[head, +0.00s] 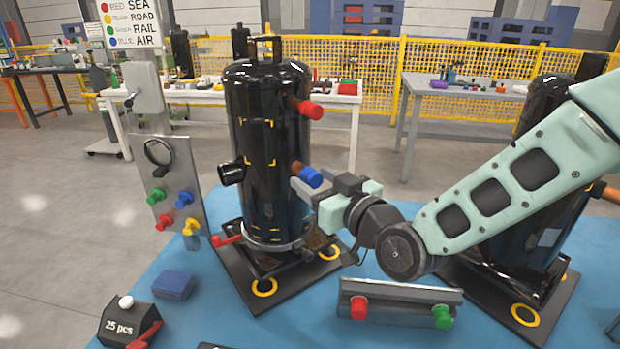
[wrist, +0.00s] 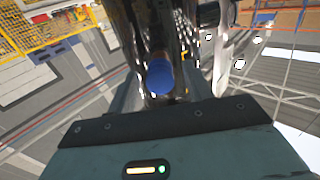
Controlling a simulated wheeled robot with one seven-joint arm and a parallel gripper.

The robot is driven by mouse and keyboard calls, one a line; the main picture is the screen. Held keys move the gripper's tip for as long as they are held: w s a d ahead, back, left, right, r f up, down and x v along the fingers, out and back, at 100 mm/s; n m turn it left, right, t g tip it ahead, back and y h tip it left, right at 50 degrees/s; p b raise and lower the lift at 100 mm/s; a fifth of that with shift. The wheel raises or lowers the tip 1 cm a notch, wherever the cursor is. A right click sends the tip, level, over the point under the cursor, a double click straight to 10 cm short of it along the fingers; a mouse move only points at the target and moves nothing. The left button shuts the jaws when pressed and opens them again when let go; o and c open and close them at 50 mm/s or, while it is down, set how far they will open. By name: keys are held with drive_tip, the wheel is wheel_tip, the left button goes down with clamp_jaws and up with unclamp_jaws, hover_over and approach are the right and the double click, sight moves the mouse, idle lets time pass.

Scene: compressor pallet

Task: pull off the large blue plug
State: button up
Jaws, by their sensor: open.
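The large blue plug (head: 311,177) caps a copper-coloured stub on the right side of the black compressor (head: 262,150). In the wrist view the plug (wrist: 160,78) shows near the middle, end-on, with the compressor behind it. My gripper (head: 303,190) is open at the plug, its fingers reaching in from the right. Part of the stub and the far finger are hidden in the head view.
A red plug (head: 309,108) sits higher on the same compressor. A panel (head: 178,165) at left holds several small coloured plugs. A low rack (head: 400,294) with red and green plugs stands in front. A second compressor (head: 520,225) stands behind my arm. A blue block (head: 174,285) lies on the mat.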

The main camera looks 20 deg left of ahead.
idle(0.9)
clamp_jaws()
drive_tip(key=shift+d+b, duration=0.1)
drive_tip(key=shift+b, duration=0.2)
drive_tip(key=shift+b+v, duration=0.4)
drive_tip(key=shift+v, duration=2.5)
